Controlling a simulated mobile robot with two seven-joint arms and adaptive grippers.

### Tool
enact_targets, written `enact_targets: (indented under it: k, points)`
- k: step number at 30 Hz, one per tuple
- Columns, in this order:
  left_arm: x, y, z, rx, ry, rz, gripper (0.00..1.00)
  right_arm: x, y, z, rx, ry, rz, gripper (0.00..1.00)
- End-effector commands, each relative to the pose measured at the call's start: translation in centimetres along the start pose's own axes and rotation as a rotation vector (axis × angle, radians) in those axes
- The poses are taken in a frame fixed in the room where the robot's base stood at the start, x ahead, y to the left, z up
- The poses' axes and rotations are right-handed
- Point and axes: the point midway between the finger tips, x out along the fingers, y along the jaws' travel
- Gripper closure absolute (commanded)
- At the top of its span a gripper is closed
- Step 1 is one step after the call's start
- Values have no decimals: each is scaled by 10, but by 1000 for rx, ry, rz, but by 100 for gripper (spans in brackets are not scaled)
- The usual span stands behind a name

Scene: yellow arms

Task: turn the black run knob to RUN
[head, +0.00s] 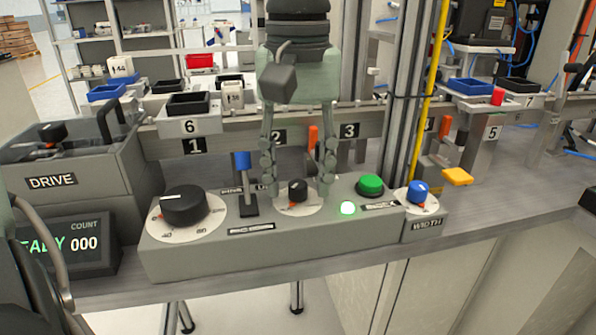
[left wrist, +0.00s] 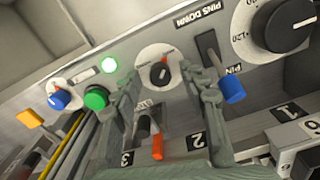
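The small black knob (head: 298,190) sits on a round white dial plate on the grey control panel (head: 270,245). It also shows in the left wrist view (left wrist: 160,73), with a red mark on the plate beside it. The plate's lettering is too small or hidden to read. My left gripper (head: 298,190) comes down over the panel with a finger on each side of the knob. In the left wrist view (left wrist: 161,72) its fingers are spread, with gaps between their tips and the knob. My right gripper is not in view.
A yellow post (head: 425,100) rises behind. A display (head: 65,243) reads COUNT 000.

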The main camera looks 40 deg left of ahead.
Motion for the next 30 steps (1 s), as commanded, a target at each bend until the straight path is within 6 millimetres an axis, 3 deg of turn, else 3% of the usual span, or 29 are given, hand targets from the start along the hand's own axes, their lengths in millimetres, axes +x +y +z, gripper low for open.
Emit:
enact_targets:
  k: [8, 21, 30]
  points:
    - [-7, 0, 0, -1, 2, -1, 57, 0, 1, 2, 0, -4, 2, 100]
    - [-92, 0, 0, -1, 2, 1, 57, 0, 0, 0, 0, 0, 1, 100]
    - [-120, 0, 0, 0, 1, 0, 57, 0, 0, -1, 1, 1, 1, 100]
